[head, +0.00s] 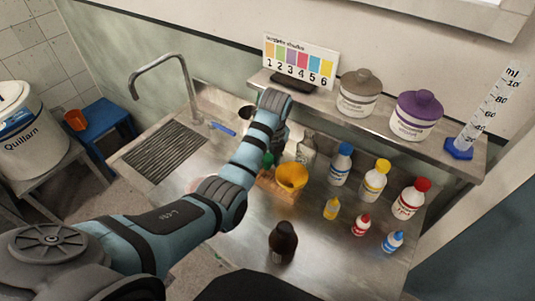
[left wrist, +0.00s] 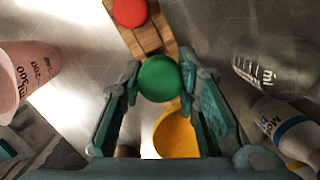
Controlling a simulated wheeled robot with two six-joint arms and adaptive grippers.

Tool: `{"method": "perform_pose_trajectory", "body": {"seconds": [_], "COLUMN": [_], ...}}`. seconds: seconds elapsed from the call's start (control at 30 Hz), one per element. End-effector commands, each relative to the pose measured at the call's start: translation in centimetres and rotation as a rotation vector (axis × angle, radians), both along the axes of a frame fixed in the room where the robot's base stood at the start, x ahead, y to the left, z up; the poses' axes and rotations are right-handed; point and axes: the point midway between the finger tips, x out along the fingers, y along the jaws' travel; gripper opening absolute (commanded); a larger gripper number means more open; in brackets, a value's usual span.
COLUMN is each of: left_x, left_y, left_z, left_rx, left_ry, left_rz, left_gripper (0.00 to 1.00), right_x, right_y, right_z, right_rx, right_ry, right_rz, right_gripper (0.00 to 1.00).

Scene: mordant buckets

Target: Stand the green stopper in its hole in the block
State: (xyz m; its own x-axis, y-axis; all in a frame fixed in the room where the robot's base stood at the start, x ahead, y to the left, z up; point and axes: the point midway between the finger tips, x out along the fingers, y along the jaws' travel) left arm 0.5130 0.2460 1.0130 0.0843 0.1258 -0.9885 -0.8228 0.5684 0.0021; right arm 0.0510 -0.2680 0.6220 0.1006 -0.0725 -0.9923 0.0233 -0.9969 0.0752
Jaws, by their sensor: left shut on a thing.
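The green stopper (left wrist: 159,78) sits between the two fingers of my left gripper (left wrist: 160,88) in the left wrist view, and the gripper is shut on it. In the head view a bit of the green stopper (head: 268,160) shows beside my left gripper (head: 273,152). The wooden block (left wrist: 152,38) lies beyond and partly under the stopper, with a red stopper (left wrist: 130,12) on it. In the head view the block (head: 283,193) is partly hidden by my arm and a yellow funnel. I cannot tell the stopper's height above the block, and its hole is hidden. My right gripper is not in view.
The yellow funnel (head: 291,177) is close to the gripper. A clear glass bottle (head: 306,147) stands behind it, and several capped bottles to the right. A brown bottle (head: 283,242) stands in front. A pink measuring beaker (left wrist: 25,75) is at left in the wrist view.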

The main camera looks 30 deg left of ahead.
Motion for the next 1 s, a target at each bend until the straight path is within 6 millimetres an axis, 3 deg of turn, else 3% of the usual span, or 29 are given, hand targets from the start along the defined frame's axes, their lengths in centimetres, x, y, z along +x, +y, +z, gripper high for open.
{"method": "perform_pose_trajectory", "body": {"seconds": [0.5, 0.93, 0.97, 1.0], "left_x": [-0.1, -0.1, -0.1, -0.2], "left_y": [0.1, 0.0, 0.0, 0.0], "left_z": [-4.4, -5.1, -5.2, -5.2], "left_rx": [0.000, -0.001, -0.001, 0.000], "left_ry": [0.001, 0.004, 0.004, 0.005], "left_rz": [0.000, 0.000, 0.000, 0.001], "left_gripper": [0.12, 0.12, 0.32, 0.39], "right_x": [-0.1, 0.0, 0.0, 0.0], "right_y": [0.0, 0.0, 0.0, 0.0], "right_z": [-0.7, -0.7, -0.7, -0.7], "right_rx": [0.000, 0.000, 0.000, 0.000], "right_ry": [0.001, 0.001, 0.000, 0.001], "right_rz": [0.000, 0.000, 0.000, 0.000], "right_gripper": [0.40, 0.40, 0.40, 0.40]}}
